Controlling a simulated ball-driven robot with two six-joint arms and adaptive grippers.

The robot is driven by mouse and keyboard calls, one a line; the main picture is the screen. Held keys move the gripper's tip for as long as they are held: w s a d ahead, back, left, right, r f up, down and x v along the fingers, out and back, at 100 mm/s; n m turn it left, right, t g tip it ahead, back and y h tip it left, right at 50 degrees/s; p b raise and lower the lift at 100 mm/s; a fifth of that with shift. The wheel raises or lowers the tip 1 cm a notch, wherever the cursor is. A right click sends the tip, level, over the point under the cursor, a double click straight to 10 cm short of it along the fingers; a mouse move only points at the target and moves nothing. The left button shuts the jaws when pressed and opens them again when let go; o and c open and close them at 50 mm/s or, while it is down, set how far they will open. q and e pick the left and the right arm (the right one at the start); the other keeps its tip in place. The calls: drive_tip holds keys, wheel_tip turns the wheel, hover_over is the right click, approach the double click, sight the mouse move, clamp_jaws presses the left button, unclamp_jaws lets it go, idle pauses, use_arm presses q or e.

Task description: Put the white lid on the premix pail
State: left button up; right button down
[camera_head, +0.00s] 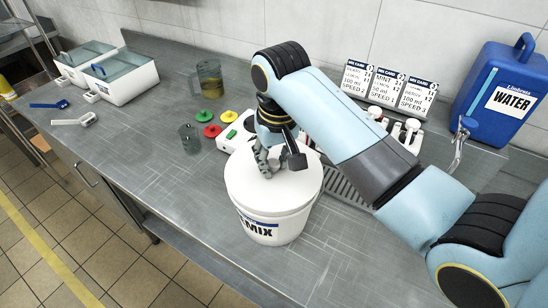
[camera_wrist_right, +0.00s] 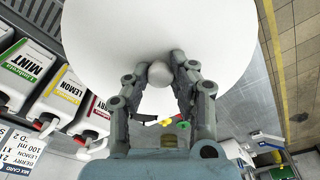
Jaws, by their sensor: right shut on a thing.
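The white premix pail (camera_head: 283,232) stands on the steel counter, its label partly reading "MIX". The round white lid (camera_head: 247,185) lies level over the pail's mouth. I cannot tell whether its rim is fully seated. My right gripper (camera_head: 279,165) is above the lid. In the right wrist view, my right gripper (camera_wrist_right: 160,88) has its fingers on both sides of the lid's round knob (camera_wrist_right: 159,73), shut on it. The lid (camera_wrist_right: 158,30) fills the upper middle there and hides the pail. My left gripper is not in view.
A blue water container (camera_head: 500,97) stands back right beside the mix cards (camera_head: 387,86). Dispensers (camera_head: 402,135) are behind my right arm. Front-left counter is clear.

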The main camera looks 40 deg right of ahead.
drive_tip(key=c, duration=1)
unclamp_jaws()
drive_tip(key=shift+c, duration=0.2)
drive_tip(key=shift+o, duration=0.4)
drive_tip(key=o, duration=0.3)
drive_tip(key=shift+r, duration=0.1)
drive_tip(key=shift+r, duration=3.45)
drive_tip(key=shift+f, duration=0.1)
